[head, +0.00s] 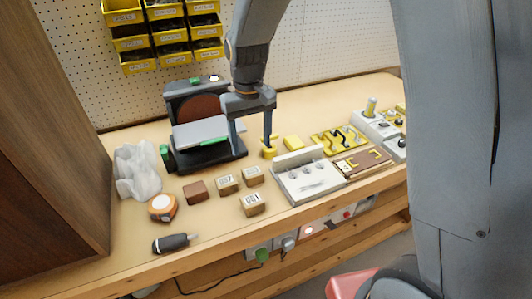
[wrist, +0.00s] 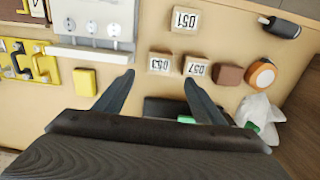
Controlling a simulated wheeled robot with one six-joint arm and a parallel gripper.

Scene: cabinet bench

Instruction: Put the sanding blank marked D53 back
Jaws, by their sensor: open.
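The blank marked D53 (wrist: 160,63) is a small light-brown wooden block, its mark reversed-way-up in the wrist view. It stands on the bench; in the head view the matching block (head: 253,176) has an unreadable mark. The block marked D57 (wrist: 196,67) is close beside it, and the block marked D51 (wrist: 185,19) is nearer the bench's front edge. My gripper (wrist: 159,79) is open and empty above the bench, its fingers spread wide. In the head view my gripper (head: 254,149) hangs behind the blocks, in front of the sander's right side.
A disc sander (head: 205,136) stands behind. A grey-white fixture (head: 311,186) and yellow pieces (head: 293,142) are right. Labelled yellow bins (head: 165,33) hang behind.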

